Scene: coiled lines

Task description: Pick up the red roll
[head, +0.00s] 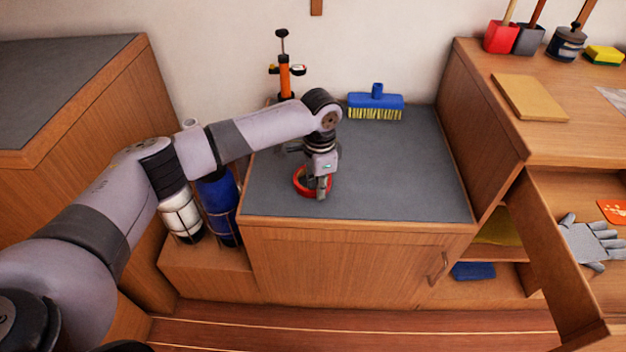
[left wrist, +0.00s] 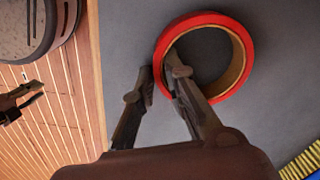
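The red roll (head: 298,184) lies flat on the grey top of the low middle cabinet, near its left front part. In the left wrist view the red roll (left wrist: 241,42) is a red ring with a tan inner face and an open middle. My left gripper (head: 320,192) points down over the roll and hides part of it. In the left wrist view my left gripper (left wrist: 160,66) is open. One finger reaches over the ring into its hole and the other is outside, with the ring's wall between them.
A blue brush (head: 376,106) with yellow bristles and an orange pump (head: 285,78) stand at the back of the grey top (head: 410,170). Blue and white bottles (head: 219,205) stand left of the cabinet. A higher wooden counter (head: 560,140) bounds the right.

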